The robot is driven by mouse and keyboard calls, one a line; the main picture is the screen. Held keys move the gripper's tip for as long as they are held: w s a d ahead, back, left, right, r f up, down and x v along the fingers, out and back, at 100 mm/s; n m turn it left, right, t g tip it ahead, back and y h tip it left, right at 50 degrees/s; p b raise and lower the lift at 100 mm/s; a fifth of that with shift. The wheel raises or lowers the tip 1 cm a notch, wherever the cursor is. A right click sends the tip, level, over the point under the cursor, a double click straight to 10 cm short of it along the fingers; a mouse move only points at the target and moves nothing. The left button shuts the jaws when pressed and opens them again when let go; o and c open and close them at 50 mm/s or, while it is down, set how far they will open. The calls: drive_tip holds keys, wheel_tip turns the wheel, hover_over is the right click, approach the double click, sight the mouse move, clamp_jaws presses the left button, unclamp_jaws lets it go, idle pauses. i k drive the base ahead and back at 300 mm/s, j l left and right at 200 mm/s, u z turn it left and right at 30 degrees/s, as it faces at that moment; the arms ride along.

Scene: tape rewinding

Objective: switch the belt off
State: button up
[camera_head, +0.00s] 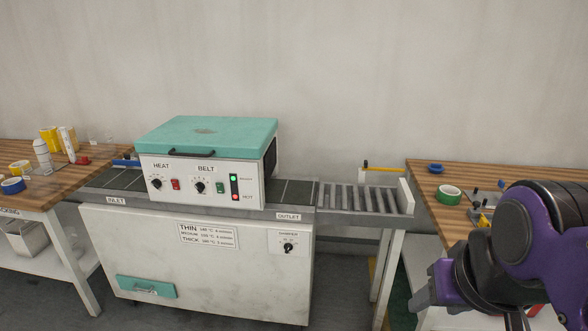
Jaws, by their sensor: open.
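The teal-lidded heating machine (205,140) stands at centre left on a white cabinet. On its front panel, under the BELT label, are a round black knob (199,187) and a green rocker switch (220,188). The rocker is too small to tell which way it is tipped. A green lamp (234,178) and a red lamp (235,197) glow to its right. My purple and black arm is at the lower right, well apart from the panel. I cannot make out my gripper's fingers.
The HEAT knob (156,184) and red switch (175,184) sit left of the belt controls. A roller outlet (364,200) extends right. The space before the panel is clear.

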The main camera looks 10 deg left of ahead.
sight(219, 186)
drive_tip(key=u, duration=1.4)
drive_tip(key=i+l+u, duration=0.1)
drive_tip(key=i+l, duration=0.15)
drive_tip(key=i, duration=0.3)
drive_tip(key=i+l+u, duration=0.1)
drive_tip(key=i+l, duration=0.2)
drive_tip(key=i, duration=0.25)
drive_tip(key=i+l+u, duration=0.15)
drive_tip(key=i+l, duration=0.15)
drive_tip(key=i, duration=0.25)
